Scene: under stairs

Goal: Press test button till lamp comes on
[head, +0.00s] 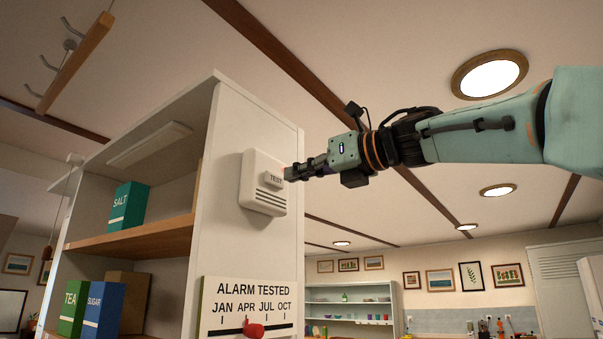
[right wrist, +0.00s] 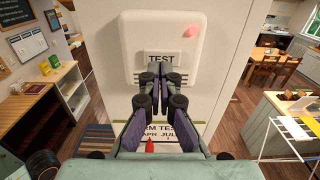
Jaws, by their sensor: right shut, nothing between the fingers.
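The white alarm box (head: 262,199) is fixed to the side panel of a shelf unit, with slots low on its face. Its test button (head: 274,180), marked TEST, also shows in the right wrist view (right wrist: 161,58). My right gripper (head: 291,173) is shut and empty, its tips at the button; I cannot tell whether they touch it. In the right wrist view the fingers (right wrist: 159,72) point at the button's lower edge. A pale pink lamp (right wrist: 191,31) sits at the box's upper right; I cannot tell whether it is lit. My left gripper is out of view.
An ALARM TESTED sign (head: 248,306) with a red slider (head: 253,329) is below the box. The shelf holds a green SALT box (head: 129,207), a TEA box (head: 75,308) and a blue SUGAR box (head: 103,310). A wooden hook rail (head: 75,62) hangs upper left. Right of the panel is open room.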

